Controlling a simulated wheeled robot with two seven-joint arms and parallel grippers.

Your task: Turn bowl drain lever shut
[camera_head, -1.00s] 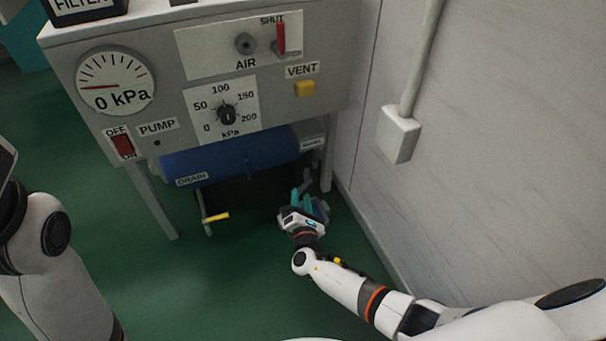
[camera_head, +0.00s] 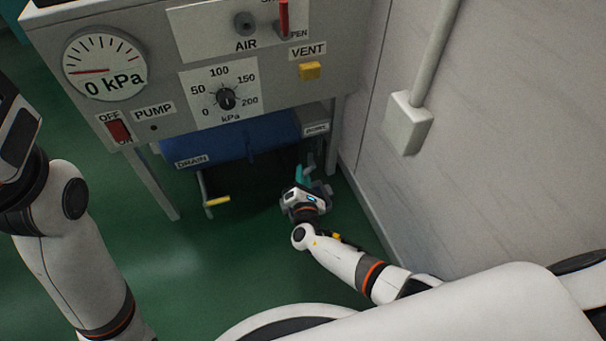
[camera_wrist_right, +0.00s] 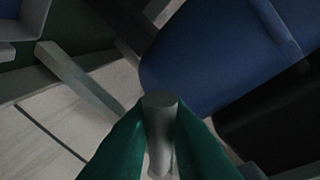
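The bowl drain lever (camera_head: 310,161) is a small grey handle under the machine's right end, below a small label. Its upper part shows above my right gripper (camera_head: 303,175), whose teal fingers reach it from below. In the right wrist view the lever's grey round bar (camera_wrist_right: 160,125) stands between the two green fingertips (camera_wrist_right: 160,112), which appear to press on it from both sides. The lever's pivot and valve are hidden or too dark to make out. My left arm is at the left edge; its gripper is out of the picture.
A blue tank (camera_head: 230,143) hangs under the grey control panel (camera_head: 150,85). A second, yellow-tipped lever (camera_head: 217,201) hangs below the DRAIN label. Panel legs stand on both sides. The wall (camera_head: 480,130) with a conduit box (camera_head: 407,122) is close on the right. Green floor is open in front.

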